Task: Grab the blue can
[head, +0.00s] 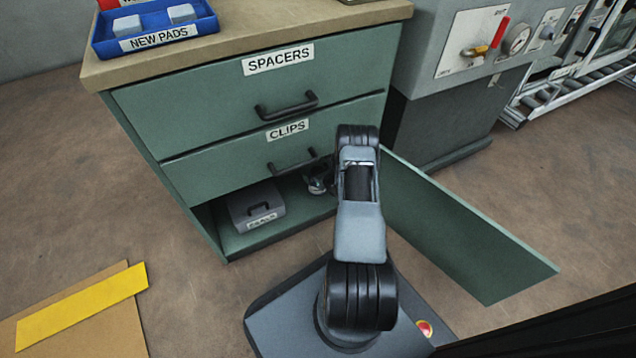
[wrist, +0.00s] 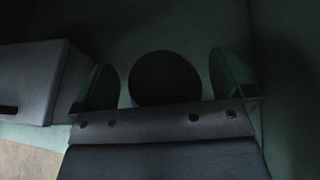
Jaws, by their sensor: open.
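In the wrist view my gripper (wrist: 163,84) is open, with one finger on each side of a dark round object (wrist: 165,77). This object looks like the end of a can, but it is too dark to tell its colour. Gaps show between it and both fingers.
A grey case (head: 250,212) sits left in the compartment; it also shows in the wrist view (wrist: 38,75). The cabinet door (head: 450,225) stands open to the right of my arm. The CLIPS drawer (head: 235,165) is shut above.

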